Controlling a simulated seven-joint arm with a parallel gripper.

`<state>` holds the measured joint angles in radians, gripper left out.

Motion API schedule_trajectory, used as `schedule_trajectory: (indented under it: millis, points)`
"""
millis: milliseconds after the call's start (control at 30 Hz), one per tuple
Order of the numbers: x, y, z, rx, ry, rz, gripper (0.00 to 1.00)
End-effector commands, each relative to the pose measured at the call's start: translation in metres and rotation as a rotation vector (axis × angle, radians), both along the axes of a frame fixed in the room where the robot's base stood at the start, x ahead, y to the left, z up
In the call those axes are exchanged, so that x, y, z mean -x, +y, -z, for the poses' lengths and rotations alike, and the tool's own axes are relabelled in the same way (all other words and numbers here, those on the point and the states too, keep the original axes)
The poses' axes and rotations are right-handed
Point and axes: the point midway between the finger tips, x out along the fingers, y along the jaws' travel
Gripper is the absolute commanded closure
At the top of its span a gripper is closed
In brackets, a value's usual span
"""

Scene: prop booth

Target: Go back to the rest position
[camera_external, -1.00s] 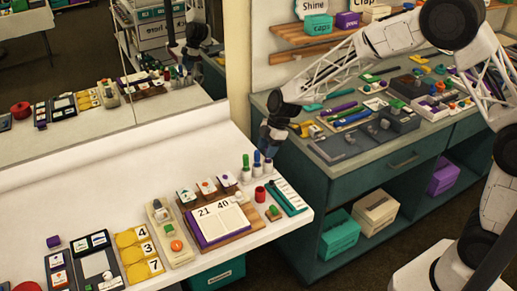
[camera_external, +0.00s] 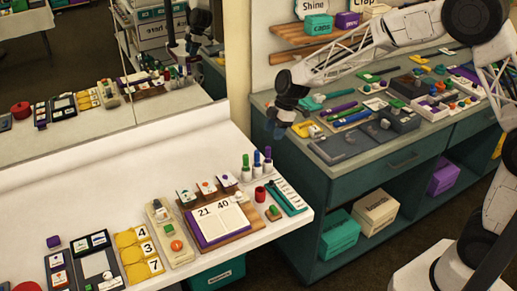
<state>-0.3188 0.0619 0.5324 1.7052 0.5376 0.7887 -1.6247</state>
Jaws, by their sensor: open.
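My gripper (camera_external: 275,130) hangs over the gap between the white counter (camera_external: 120,180) and the green workbench (camera_external: 345,182), pointing down. It is clear of the counter top. Its fingers are small and dark in this view, and nothing shows between them. My arm reaches in from the right, above the workbench.
Tools and trays (camera_external: 398,116) crowd the workbench. A mirror (camera_external: 75,90) backs the counter.

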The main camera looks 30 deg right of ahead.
Motion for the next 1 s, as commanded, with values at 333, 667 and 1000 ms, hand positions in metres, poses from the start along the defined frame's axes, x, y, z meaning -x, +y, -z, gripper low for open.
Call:
schedule_trajectory:
  millis: [333, 667, 1000]
  points:
    - [0.000, 0.000, 0.000, 0.000, 0.000, 0.000, 0.49]
    - [0.010, -0.016, -0.018, 0.008, 0.009, 0.053, 0.49]
    - [0.062, -0.079, -0.078, 0.050, 0.052, 0.286, 0.49]
